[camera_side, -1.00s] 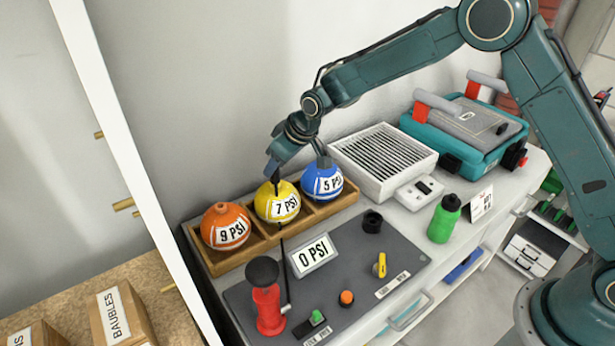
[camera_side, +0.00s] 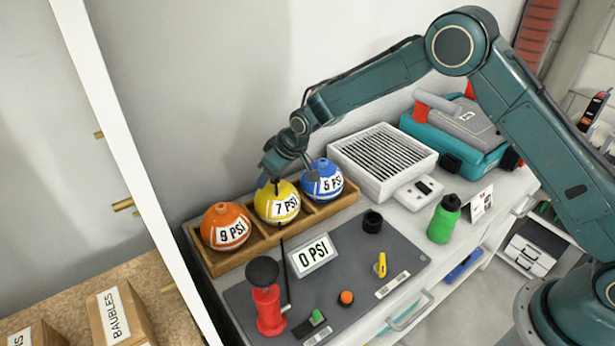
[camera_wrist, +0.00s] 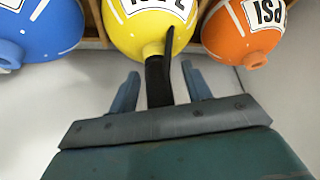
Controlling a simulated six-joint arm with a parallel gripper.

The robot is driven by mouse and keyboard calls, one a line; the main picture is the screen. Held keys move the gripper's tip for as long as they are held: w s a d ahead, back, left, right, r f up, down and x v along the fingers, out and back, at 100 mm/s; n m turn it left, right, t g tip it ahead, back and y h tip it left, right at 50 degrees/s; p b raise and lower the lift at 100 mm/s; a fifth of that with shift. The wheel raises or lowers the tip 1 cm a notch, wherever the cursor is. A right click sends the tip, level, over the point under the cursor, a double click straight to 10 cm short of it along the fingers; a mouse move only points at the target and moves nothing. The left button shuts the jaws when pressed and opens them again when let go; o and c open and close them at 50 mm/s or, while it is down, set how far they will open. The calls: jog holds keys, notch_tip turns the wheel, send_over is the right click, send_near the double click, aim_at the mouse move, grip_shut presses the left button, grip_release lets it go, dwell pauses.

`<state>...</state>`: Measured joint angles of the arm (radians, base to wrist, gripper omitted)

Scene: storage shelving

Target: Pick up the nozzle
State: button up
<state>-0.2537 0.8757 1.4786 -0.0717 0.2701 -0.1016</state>
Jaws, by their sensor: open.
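The black nozzle (camera_wrist: 158,88) stands at the yellow ball marked 7 PSI (camera_side: 278,203). In the side view a thin black hose (camera_side: 282,250) runs from there down toward the red pump (camera_side: 268,305). My gripper (camera_side: 270,180) is just above and behind the yellow ball. In the wrist view my gripper (camera_wrist: 160,75) is open, with one blue-grey finger on each side of the nozzle and a gap on both sides. The nozzle's lower end is hidden behind my gripper's body. I cannot tell whether the nozzle touches the ball.
An orange ball (camera_side: 226,228) and a blue ball (camera_side: 322,182) stand close on either side in the wooden tray (camera_side: 222,267). The wall is close behind. A white vented box (camera_side: 383,160), a teal case (camera_side: 470,130) and a green bottle (camera_side: 444,220) are to the right.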

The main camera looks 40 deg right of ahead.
grip_shut()
jog(key=shift+r, duration=0.1)
notch_tip(320, 180, up, 20)
dwell(1.0)
dwell(0.5)
